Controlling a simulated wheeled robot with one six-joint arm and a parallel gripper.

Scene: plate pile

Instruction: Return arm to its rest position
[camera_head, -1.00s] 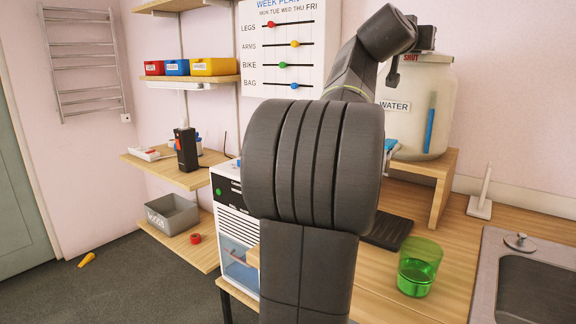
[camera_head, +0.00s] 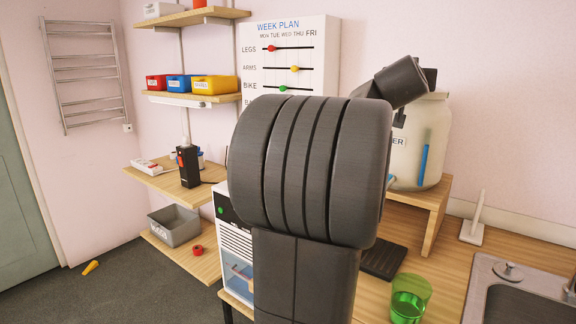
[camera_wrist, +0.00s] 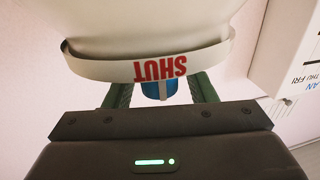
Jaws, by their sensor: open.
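My gripper (camera_wrist: 162,84) shows in the wrist view as two green fingers spread apart. Their tips are partly hidden behind the white rim of a jar with a red SHUT label, upside down in this view. A blue part (camera_wrist: 158,91) lies between the fingers in the picture; I cannot tell whether they touch it. In the head view my bent dark arm fills the middle, and its wrist end is in front of the cream water jar (camera_head: 432,135). The fingers cannot be made out there.
The jar stands on a wooden riser (camera_head: 436,212) on the counter. A green cup (camera_head: 410,298), a dark tray (camera_head: 384,262) and a sink (camera_head: 520,300) are nearby. Shelves with coloured bins (camera_head: 213,84) and a grey box (camera_head: 175,227) stand left.

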